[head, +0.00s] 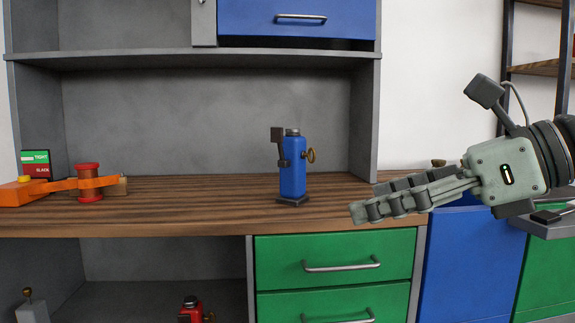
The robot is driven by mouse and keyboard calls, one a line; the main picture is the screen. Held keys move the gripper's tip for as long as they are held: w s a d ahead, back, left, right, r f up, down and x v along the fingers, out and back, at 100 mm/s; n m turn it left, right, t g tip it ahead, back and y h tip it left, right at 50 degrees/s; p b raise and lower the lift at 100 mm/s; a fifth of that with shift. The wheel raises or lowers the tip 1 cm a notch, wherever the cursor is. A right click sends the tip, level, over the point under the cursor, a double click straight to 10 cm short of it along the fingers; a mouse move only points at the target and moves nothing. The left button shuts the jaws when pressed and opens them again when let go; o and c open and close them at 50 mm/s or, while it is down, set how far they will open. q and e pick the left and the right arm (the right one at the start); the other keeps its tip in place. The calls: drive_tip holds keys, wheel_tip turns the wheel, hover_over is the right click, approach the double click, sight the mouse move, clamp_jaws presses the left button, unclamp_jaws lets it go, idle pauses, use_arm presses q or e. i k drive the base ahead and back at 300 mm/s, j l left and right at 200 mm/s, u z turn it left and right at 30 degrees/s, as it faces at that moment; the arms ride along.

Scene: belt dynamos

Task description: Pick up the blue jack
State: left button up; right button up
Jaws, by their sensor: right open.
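The blue jack (292,172) stands upright on the wooden counter, right of the middle. It has a dark square base, a dark block at its upper left and a brass ring-shaped key on its right side. My right gripper (361,211) comes in from the right, its fingers pointing left at about the height of the counter's front edge. It is open and empty, apart from the jack and to its right. My left gripper is not in view.
An orange device with a red spool (89,181) lies on the counter's left, before a green and red TIGHT/SLACK sign (36,163). A red jack (191,310) sits on the lower shelf. Green drawers (335,250) are below. The counter around the blue jack is clear.

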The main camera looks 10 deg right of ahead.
sight(293, 170)
drive_tip(key=i, duration=1.2)
